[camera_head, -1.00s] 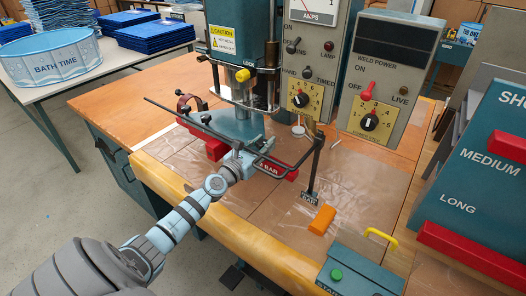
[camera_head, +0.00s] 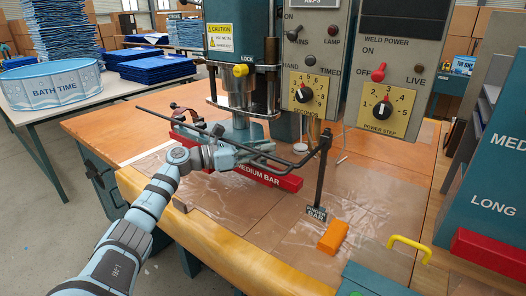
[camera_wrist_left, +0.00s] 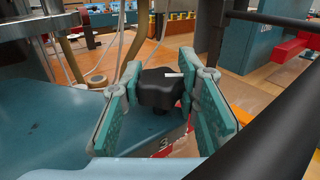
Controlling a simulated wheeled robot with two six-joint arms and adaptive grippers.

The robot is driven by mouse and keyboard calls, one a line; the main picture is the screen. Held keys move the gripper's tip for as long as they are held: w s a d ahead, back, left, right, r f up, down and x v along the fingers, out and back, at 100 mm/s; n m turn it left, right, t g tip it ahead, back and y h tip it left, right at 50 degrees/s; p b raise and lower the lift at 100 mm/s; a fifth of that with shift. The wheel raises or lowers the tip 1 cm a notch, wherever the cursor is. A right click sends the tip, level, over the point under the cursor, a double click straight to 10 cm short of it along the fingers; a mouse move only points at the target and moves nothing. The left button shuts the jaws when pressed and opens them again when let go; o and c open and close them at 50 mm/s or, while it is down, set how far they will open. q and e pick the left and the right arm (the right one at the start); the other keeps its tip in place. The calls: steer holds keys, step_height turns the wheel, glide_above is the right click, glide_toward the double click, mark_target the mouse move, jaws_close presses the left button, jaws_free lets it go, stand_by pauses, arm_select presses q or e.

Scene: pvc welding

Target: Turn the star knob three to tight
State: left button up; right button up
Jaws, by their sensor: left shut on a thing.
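The black star knob (camera_wrist_left: 160,90) shows in the left wrist view, between the two teal pads of my left gripper (camera_wrist_left: 163,84). The pads close around its sides and it has a white mark on top. In the head view my left gripper (camera_head: 228,154) reaches in from the left, at the base of the welding machine just above the red medium bar (camera_head: 268,177). The knob is hidden there by the gripper. My right gripper is not in view.
Dark rods and an upright post (camera_head: 322,170) stand right of my left gripper. An orange block (camera_head: 333,236) lies on the clear-sheeted bench. Control panels with dials (camera_head: 381,111) stand behind. A teal bar rack (camera_head: 492,165) is at the right.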

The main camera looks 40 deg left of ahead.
arm_select(q)
steer(key=shift+f, duration=0.1)
stand_by(0.3)
steer(key=o, duration=1.2)
steer(key=v, duration=1.2)
steer(key=shift+w+a, duration=0.1)
steer(key=shift+a, duration=0.05)
